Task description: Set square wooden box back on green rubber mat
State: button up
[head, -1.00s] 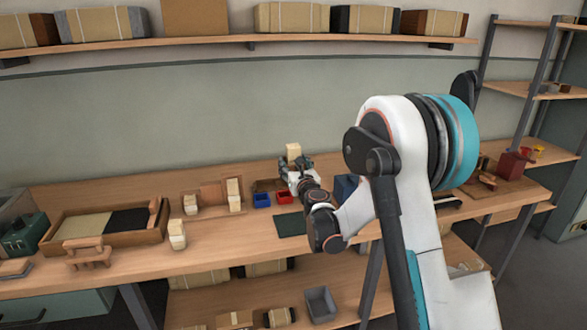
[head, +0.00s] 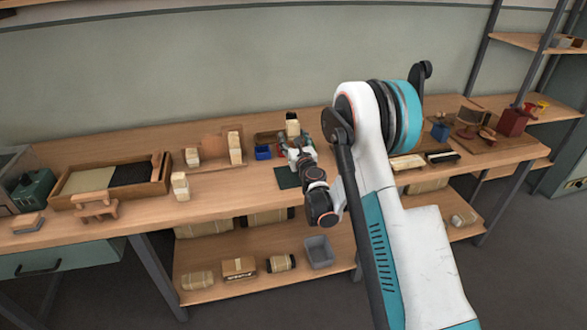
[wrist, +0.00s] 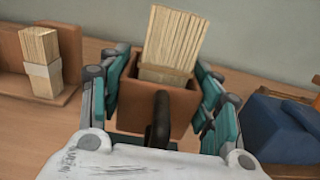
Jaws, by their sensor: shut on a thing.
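The square wooden box (wrist: 180,115) is brown and open at the top, with a bundle of pale bristles (wrist: 173,40) standing in it, leaning slightly. My gripper (head: 298,150) is shut on the box, its teal pads at the box's left and right sides in the wrist view (wrist: 160,100). In the head view the bristles (head: 292,128) rise above my gripper, which largely hides the box. The green rubber mat (head: 287,178) lies on the bench just in front of and below my gripper, partly covered by my arm. Whether the box touches anything below is hidden.
A blue bin (head: 263,152) stands close to the left of my gripper. Bristle bundles (head: 235,148) stand further left, with one (head: 180,186) near the bench's front edge. A dark blue object (wrist: 283,130) is close on the right in the wrist view. Bare bench (head: 235,182) lies left of the mat.

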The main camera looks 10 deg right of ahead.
notch_tip(320, 180, down, 10)
jog(key=b, duration=0.3)
jog(key=shift+f, duration=0.15)
jog(key=o, duration=1.2)
jog(key=shift+c, duration=0.2)
